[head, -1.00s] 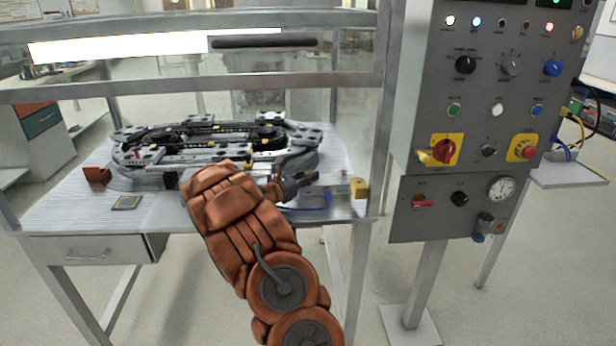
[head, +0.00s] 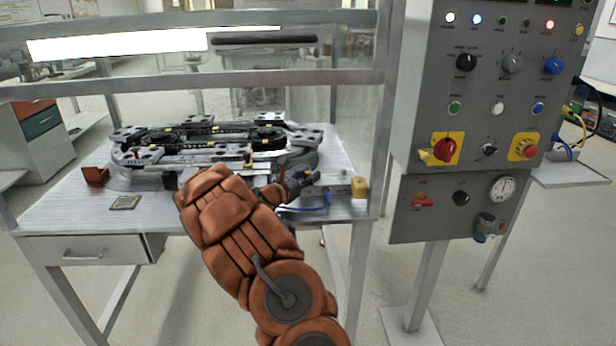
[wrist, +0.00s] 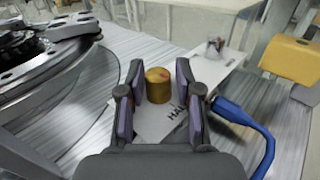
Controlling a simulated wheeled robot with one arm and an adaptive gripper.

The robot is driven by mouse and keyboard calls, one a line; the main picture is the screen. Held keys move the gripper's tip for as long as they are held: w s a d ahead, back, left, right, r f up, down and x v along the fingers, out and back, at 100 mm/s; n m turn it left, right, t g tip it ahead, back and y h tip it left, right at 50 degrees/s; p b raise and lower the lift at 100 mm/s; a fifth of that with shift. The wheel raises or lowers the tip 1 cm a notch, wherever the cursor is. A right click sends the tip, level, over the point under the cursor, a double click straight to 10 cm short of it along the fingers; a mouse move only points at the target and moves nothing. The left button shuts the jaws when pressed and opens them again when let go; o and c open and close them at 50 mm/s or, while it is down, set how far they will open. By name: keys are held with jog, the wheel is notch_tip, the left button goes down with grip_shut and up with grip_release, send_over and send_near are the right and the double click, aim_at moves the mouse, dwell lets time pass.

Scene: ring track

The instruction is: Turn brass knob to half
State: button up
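The brass knob (wrist: 158,84) is a short golden cylinder with a small reddish mark on top, standing on a pale plate (wrist: 160,125) with dark, partly covered lettering. In the wrist view my gripper (wrist: 160,82) is open, with one finger pad on the left of the knob and one on the right. A narrow gap seems to show on the left; I cannot tell whether the right pad touches. In the head view my gripper (head: 300,184) is over the table's right part, and the knob is hidden there.
The ring track (head: 200,145) fills the table's middle, left of my gripper. A blue cable (wrist: 245,125) and a yellow block (wrist: 292,60) are close on the right. The frame post (head: 385,110) and control panel (head: 490,110) stand farther right.

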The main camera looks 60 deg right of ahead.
jog(key=shift+o, duration=1)
jog(key=a, duration=0.4)
jog(key=w+a, duration=0.1)
jog(key=a, duration=0.7)
jog(key=shift+w, duration=0.15)
jog(key=shift+r, duration=0.1)
